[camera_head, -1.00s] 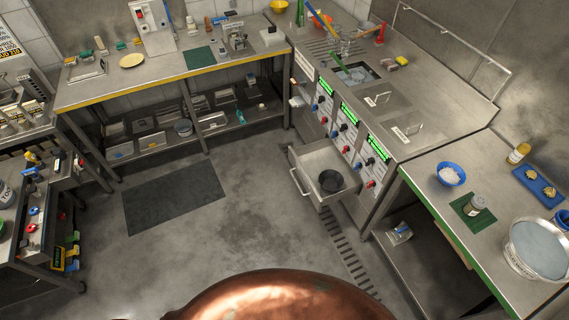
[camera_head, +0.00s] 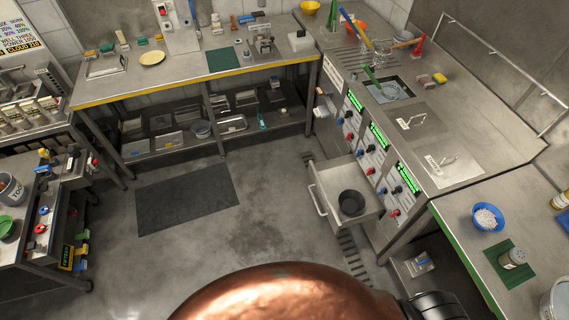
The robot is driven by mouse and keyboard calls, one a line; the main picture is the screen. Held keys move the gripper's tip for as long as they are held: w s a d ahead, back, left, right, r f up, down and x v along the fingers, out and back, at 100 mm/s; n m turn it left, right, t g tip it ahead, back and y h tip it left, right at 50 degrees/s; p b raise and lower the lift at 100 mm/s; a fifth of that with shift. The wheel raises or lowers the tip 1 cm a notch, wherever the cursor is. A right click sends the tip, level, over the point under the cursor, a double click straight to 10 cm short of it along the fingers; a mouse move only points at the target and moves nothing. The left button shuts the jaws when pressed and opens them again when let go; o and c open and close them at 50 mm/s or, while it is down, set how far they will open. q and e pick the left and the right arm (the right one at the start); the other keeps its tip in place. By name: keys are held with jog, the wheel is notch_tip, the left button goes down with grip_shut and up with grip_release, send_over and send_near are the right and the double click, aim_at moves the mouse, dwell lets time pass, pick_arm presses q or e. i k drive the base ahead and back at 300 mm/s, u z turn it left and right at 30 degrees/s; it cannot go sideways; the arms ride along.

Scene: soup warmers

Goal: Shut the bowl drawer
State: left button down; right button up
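The bowl drawer (camera_head: 372,192) stands pulled out from the front of the soup warmer counter (camera_head: 402,150), right of the middle. A dark round bowl (camera_head: 351,203) sits inside it. The drawer has a bar handle (camera_head: 318,202) on its left-hand front face. Neither of my grippers shows. A dark rounded piece at the bottom edge, right of the copper shape, seems to be part of my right arm, and nothing of it touches the drawer.
A large copper rounded shape (camera_head: 285,295) fills the bottom middle. The side counter (camera_head: 460,220) at the right carries a blue bowl (camera_head: 487,218) and a jar on a green mat. Open floor with a dark mat (camera_head: 187,199) lies left of the drawer.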

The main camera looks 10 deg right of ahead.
aim_at(329, 179)
jog(key=z, duration=0.3)
jog(key=i, duration=0.9)
jog(key=z, duration=0.75)
